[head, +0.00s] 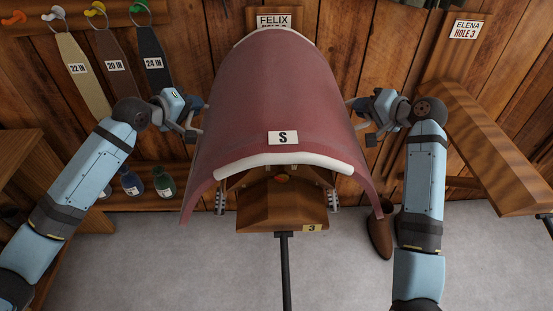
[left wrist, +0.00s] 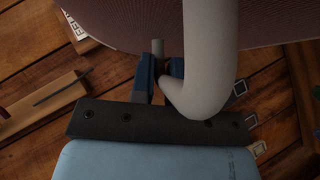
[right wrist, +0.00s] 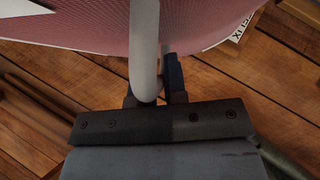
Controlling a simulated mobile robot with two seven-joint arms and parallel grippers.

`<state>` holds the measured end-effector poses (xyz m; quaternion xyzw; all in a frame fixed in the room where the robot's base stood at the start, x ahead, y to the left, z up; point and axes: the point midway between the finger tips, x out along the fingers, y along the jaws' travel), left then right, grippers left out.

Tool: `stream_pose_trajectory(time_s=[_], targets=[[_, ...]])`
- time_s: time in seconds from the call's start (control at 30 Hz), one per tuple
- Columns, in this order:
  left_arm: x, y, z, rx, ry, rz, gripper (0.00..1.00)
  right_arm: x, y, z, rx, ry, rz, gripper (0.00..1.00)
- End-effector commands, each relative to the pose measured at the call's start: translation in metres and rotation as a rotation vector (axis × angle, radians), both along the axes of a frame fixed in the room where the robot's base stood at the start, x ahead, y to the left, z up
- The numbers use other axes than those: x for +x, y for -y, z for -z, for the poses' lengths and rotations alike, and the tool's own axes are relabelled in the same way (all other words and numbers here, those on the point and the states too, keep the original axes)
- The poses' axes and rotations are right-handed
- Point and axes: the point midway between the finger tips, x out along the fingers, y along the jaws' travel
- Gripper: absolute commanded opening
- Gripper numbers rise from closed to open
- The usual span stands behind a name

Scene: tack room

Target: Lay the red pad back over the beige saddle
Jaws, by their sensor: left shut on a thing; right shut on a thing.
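The red pad (head: 275,85) is arched over the wooden rack in the middle, with an S label and a thick white roll along its near edge. No beige saddle surface can be made out; the pad covers what lies under it. The pad also fills the top of the left wrist view (left wrist: 130,20) and right wrist view (right wrist: 90,30). A pale curved tube partly hides the fingers in both wrist views.
The rack's wooden front (head: 283,205), marked 3, sits on a dark post (head: 286,270). Metal buckles hang on both sides. Labelled straps (head: 80,70) and small bottles (head: 163,182) are at left. A wooden rack (head: 490,150) stands at right, with a brown boot (head: 380,232) below. Grey floor is clear in front.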

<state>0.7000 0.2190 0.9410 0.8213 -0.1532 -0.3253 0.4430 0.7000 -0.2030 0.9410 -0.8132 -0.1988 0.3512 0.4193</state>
Motion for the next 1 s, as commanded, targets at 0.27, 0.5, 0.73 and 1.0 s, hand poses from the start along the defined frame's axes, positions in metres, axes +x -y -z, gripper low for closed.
stream_pose_trajectory(time_s=[0.27,0.5,0.73,1.0], targets=[[0.0,-0.001,0.001,0.002,0.0,-0.001,0.0,0.0,0.0,-0.001,0.0,0.003,0.0,0.0],[0.0,-0.001,0.002,0.002,0.0,-0.001,0.0,0.0,0.0,0.0,0.0,0.003,0.0,0.0],[0.0,-0.001,0.01,0.002,0.0,-0.001,0.0,0.0,0.0,0.008,0.0,0.003,0.0,0.0],[0.0,-0.001,0.027,0.002,0.0,-0.001,0.0,0.0,0.0,0.025,0.0,0.003,0.0,0.0]])
